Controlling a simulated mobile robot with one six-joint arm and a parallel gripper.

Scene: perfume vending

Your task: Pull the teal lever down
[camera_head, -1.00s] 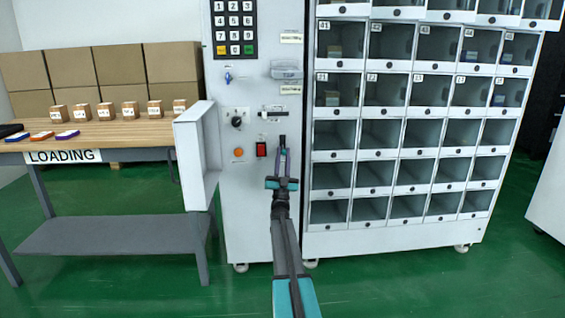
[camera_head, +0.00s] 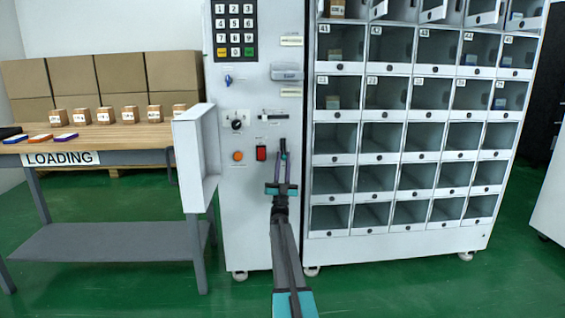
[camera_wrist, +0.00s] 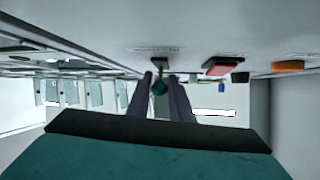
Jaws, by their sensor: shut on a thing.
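The teal lever (camera_head: 283,156) is on the white front panel of the vending machine, right of a red switch. In the wrist view its round teal knob (camera_wrist: 159,87) lies between my two purple-grey fingers, just below a dark mount on the panel. My gripper (camera_head: 284,160) is shut on the lever, with its fingers on either side of the knob; it also shows in the wrist view (camera_wrist: 160,88). My fingers and the dark slot hide part of the lever in the head view.
The red switch (camera_head: 261,153) and an orange button (camera_head: 238,156) are left of the lever. A white open flap (camera_head: 197,160) juts out farther left. Glass-fronted compartments (camera_head: 330,138) stand close on the right. A loading table (camera_head: 110,134) holds several small boxes.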

